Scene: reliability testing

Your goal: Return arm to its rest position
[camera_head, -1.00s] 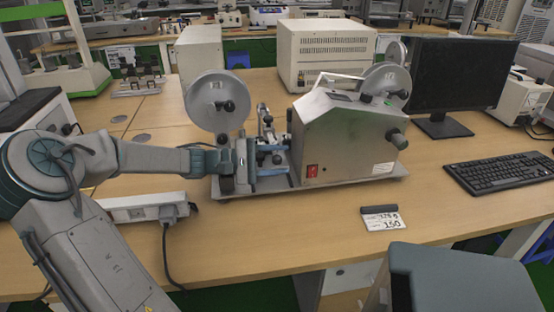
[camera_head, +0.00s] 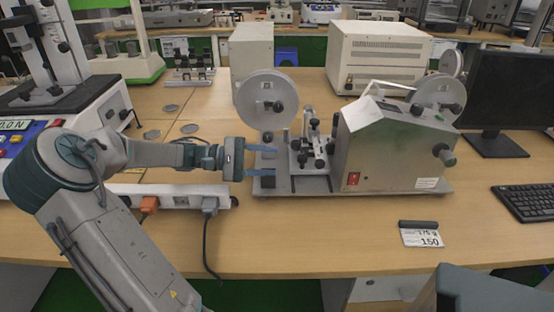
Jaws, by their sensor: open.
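My arm reaches in from the left, with its elbow at the left side and its forearm level over the wooden table. My gripper (camera_head: 268,161) points right, with two blue fingers spread apart and nothing visible between them. It is at the left end of the grey testing machine (camera_head: 390,150), by the machine's base plate (camera_head: 310,187) and below the left round disc (camera_head: 266,98). The lower finger overlaps the base plate's left end in the picture; I cannot tell whether it touches.
A power strip (camera_head: 180,193) with plugs lies below my forearm. A force-test stand (camera_head: 60,100) is at the left, near my elbow. A monitor (camera_head: 510,90) and keyboard (camera_head: 528,202) are at the right. A label card (camera_head: 422,238) lies in front.

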